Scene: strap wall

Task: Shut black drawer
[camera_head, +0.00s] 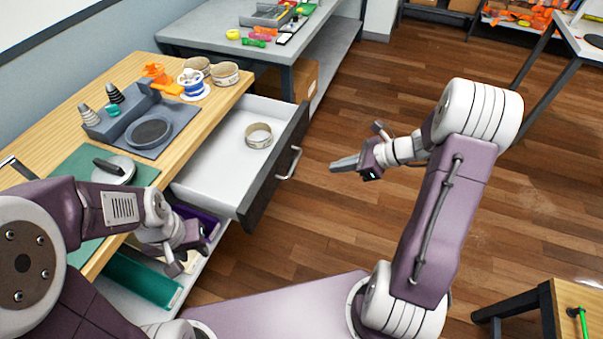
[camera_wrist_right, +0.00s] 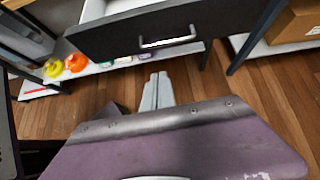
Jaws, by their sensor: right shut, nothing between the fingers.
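The black drawer (camera_head: 272,165) is pulled out from under the wooden workbench. Its inside is white, and a round beige ring (camera_head: 258,135) lies in it. A silver bar handle (camera_head: 290,162) is on its dark front. In the right wrist view the dark front (camera_wrist_right: 190,30) and handle (camera_wrist_right: 168,38) are at the top. My right gripper (camera_head: 334,165) is shut and empty, in front of the handle and apart from it; its fingers (camera_wrist_right: 157,80) also show in the right wrist view. My left gripper (camera_head: 181,268) is low beside the bench, left of the drawer, and its fingertips are too small to judge.
The wooden workbench (camera_head: 64,112) carries a grey fixture, orange parts, a wire spool and rings. A lower shelf with a green tray (camera_head: 142,280) is under it. A grey table (camera_head: 262,40) stands behind. The wooden floor right of the drawer is clear.

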